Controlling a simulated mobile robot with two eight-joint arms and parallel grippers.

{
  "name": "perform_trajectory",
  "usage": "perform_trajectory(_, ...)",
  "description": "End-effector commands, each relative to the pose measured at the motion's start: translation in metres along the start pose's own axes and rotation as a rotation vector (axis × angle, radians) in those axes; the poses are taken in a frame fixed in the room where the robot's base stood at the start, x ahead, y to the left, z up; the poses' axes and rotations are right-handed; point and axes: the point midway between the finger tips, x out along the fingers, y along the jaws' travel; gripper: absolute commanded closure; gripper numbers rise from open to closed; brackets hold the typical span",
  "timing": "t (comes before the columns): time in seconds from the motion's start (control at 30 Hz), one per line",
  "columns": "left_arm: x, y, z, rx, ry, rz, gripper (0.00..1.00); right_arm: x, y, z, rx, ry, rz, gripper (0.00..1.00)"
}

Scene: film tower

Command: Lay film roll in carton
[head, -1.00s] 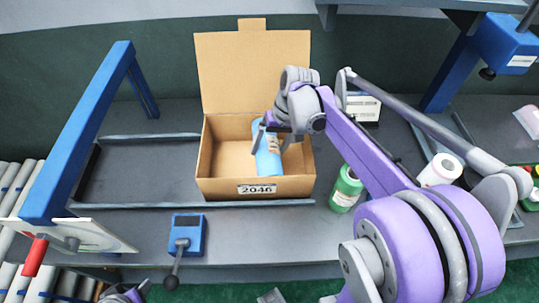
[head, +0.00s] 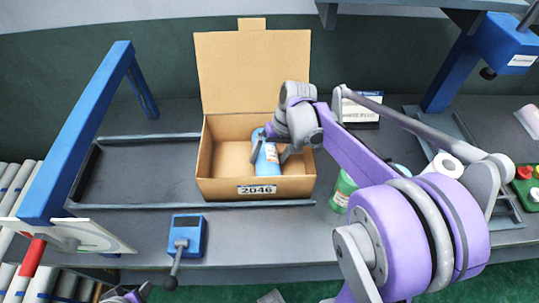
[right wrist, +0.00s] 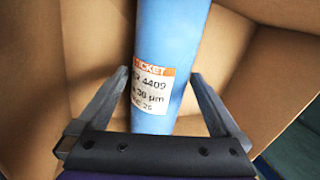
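The open cardboard carton (head: 222,186), marked 2046, stands on the grey bench with its lid flap up at the back. A blue film roll (head: 268,160) with a white and orange label lies inside, toward the carton's right half. My right gripper (head: 276,146) reaches into the carton over the roll. In the right wrist view its fingers are spread, one on each side of the blue roll (right wrist: 168,45), with narrow gaps showing. The roll's far end is cut off there. Only a bit of my left gripper (head: 126,295) shows at the bottom edge.
A green roll (head: 342,190) and a white roll (head: 445,166) stand right of the carton, partly behind my right arm. A blue lever box (head: 187,236) sits in front. A blue gate frame (head: 85,125) and roller conveyor are at left. A label box (head: 362,108) stands behind.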

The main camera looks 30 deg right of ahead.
Motion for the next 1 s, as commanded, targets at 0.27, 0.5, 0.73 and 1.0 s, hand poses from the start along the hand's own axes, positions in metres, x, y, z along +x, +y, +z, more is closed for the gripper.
perform_trajectory(0.27,-0.004,0.000,-0.003,0.000,0.002,0.000,0.41,-0.024,-0.001,0.000,0.002,0.001,0.000,0.00)
perform_trajectory(0.5,-0.008,0.000,-0.007,0.000,0.005,0.000,0.41,-0.077,-0.001,0.000,0.002,0.001,0.000,0.00)
perform_trajectory(0.73,-0.010,0.000,-0.009,0.000,0.007,0.000,0.41,-0.113,-0.001,0.000,0.001,0.001,0.000,0.00)
perform_trajectory(1.0,-0.011,0.000,-0.009,0.000,0.007,0.000,0.41,-0.123,-0.001,0.000,0.000,0.000,0.000,0.00)
